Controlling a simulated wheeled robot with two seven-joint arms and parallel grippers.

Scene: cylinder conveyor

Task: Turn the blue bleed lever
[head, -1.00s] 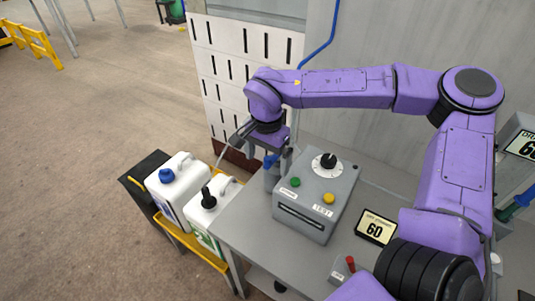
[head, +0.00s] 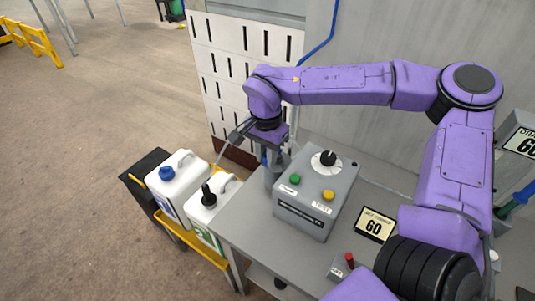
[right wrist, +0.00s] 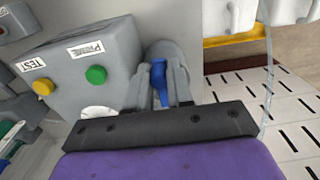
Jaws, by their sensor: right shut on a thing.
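The blue bleed lever (right wrist: 160,82) stands between the two fingers of my right gripper (right wrist: 162,86) in the right wrist view. The gripper is shut on it. The lever is on a grey cylindrical fitting (right wrist: 168,55) beside the grey control box (right wrist: 98,50). In the head view my right gripper (head: 272,155) reaches down behind the left back corner of the box (head: 317,195), and the lever is almost wholly hidden by the fingers. My left gripper is not in view.
The box carries a black dial (head: 328,158), a green button (head: 295,179) and a yellow button (head: 328,195). White canisters (head: 182,185) stand left of the grey table (head: 250,235). A sign reading 60 (head: 375,225) and a red-topped switch (head: 349,260) sit to the right.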

